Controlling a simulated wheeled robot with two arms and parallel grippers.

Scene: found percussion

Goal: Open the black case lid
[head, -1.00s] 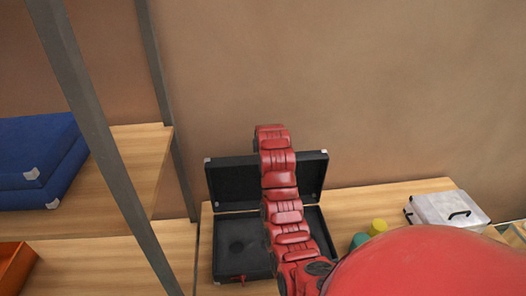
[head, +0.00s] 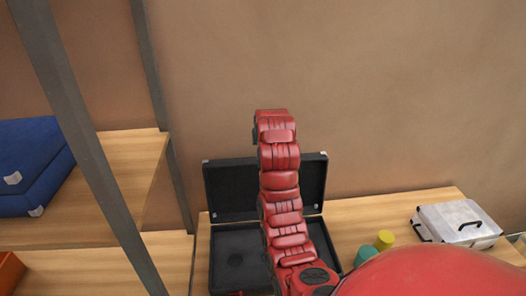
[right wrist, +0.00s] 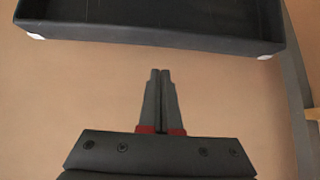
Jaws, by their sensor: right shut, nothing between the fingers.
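The black case (head: 237,262) lies on the wooden table with its lid (head: 229,188) raised, standing roughly upright at the back. The case's right part is hidden behind my red right arm, which rises in front of it in the head view. My right gripper (right wrist: 161,78) shows in the right wrist view, shut and empty. The dark lid edge with pale corners (right wrist: 150,32) is at the top of that view, apart from the fingertips. The gripper is hidden in the head view. My left gripper is not in view.
A silver case (head: 458,222) stands on the table at right, with a yellow cylinder (head: 385,239) and a green one (head: 366,256) nearer. A shelf rack with a dark post (head: 75,135) and a blue case (head: 35,165) is at left. A brown wall closes the back.

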